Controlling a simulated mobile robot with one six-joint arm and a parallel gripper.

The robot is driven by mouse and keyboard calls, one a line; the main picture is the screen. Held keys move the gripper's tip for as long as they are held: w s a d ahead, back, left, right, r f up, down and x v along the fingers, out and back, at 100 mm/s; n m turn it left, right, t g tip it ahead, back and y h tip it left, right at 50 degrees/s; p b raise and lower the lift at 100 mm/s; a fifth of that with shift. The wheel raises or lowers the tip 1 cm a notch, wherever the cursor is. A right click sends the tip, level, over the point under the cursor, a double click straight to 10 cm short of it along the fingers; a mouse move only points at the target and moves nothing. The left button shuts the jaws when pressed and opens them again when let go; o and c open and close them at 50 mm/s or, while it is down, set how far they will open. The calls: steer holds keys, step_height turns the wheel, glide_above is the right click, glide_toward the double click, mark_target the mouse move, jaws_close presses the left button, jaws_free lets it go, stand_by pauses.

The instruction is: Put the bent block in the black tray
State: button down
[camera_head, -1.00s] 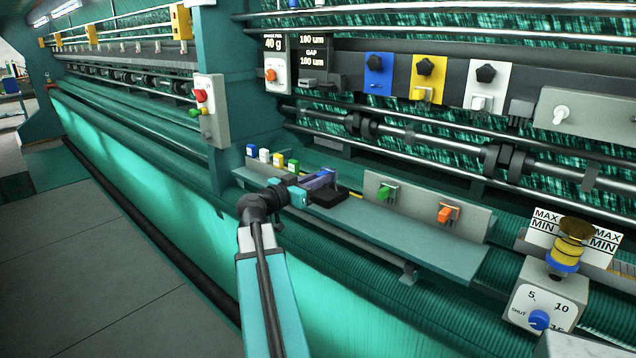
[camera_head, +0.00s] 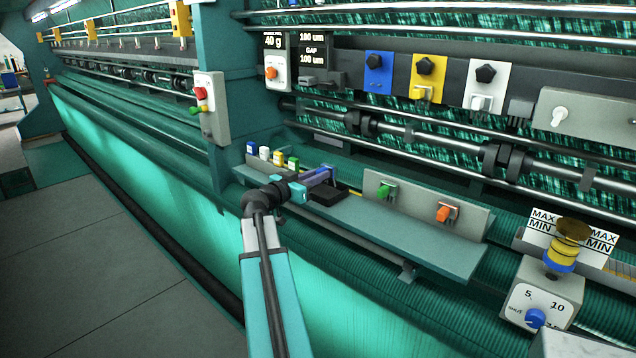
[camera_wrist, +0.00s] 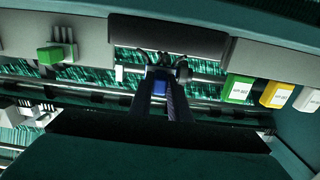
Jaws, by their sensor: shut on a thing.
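My gripper (camera_head: 322,176) is just above the black tray (camera_head: 328,194) on the teal shelf in the head view. In the wrist view my gripper (camera_wrist: 161,88) is shut on a small blue piece (camera_wrist: 160,86), which I take for the bent block. Its bend cannot be made out, as the fingers cover most of it. The black tray also shows in the wrist view as a dark shape (camera_wrist: 168,34) beyond the fingertips. The block is apart from the tray as far as I can tell.
Several small coloured blocks (camera_head: 279,158) stand left of the tray on the shelf (camera_head: 400,233). An upright grey panel with a green switch (camera_head: 386,190) and an orange switch (camera_head: 446,213) stands to the right. Rollers and bars run behind.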

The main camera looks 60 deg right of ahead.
steer(key=shift+f+p, duration=0.5)
steer(key=shift+f, duration=0.85)
steer(key=shift+f+b, duration=0.15)
steer(key=shift+b, duration=0.15)
steer(key=c, duration=1.7)
jaws_free()
steer(key=shift+o, duration=0.2)
steer(key=shift+r+p, duration=0.25)
steer(key=shift+p, duration=0.15)
steer(key=b+v, duration=0.4)
steer(key=v, duration=0.8)
steer(key=shift+f, duration=0.1)
